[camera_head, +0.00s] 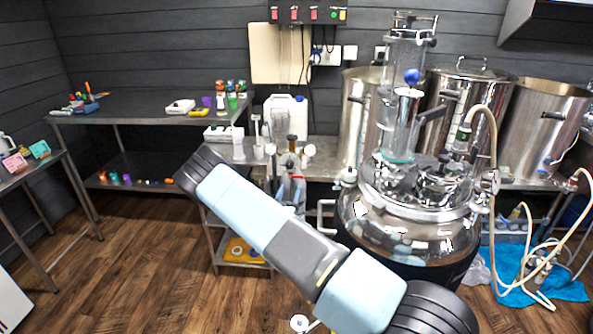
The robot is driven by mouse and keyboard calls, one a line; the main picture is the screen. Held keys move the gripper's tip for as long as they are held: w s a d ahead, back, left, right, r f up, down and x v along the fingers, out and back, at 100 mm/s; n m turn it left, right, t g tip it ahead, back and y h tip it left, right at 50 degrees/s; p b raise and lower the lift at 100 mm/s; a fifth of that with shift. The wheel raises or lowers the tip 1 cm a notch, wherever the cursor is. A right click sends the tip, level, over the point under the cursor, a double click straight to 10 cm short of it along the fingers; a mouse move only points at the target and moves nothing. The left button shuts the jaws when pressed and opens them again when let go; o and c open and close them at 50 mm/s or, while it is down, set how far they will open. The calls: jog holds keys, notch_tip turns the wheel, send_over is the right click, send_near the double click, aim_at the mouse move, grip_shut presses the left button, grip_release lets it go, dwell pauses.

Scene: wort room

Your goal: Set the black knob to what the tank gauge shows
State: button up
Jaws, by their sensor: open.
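A shiny steel tank (410,230) with a glass column on its lid stands right of centre. A small round dial (490,181) sits at the tank's right shoulder; it looks like a gauge, but its reading is too small to make out. Small dark fittings show on the lid, and I cannot tell whether one is the black knob. My pale blue and dark grey arm crosses the front from lower right to upper left and covers the tank's lower left. My gripper is not visible.
A wall box (308,14) with red switches is at the top. A steel bench (140,115) with bottles and small items stands at the left. Tall steel pots (463,95) stand behind the tank. Hoses and a blue cloth (510,275) lie at the right. The wooden floor (150,270) at lower left is clear.

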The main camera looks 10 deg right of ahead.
aim_at(289, 167)
jog(key=w+d+n+y, duration=0.1)
jog(key=w, duration=0.3)
jog(key=w+d+r+n+t+y, duration=0.1)
jog(key=w, duration=0.4)
jog(key=w+r+n+y, duration=0.1)
jog(key=w+y, duration=0.1)
jog(key=w, duration=0.3)
jog(key=shift+d+n+t, duration=0.4)
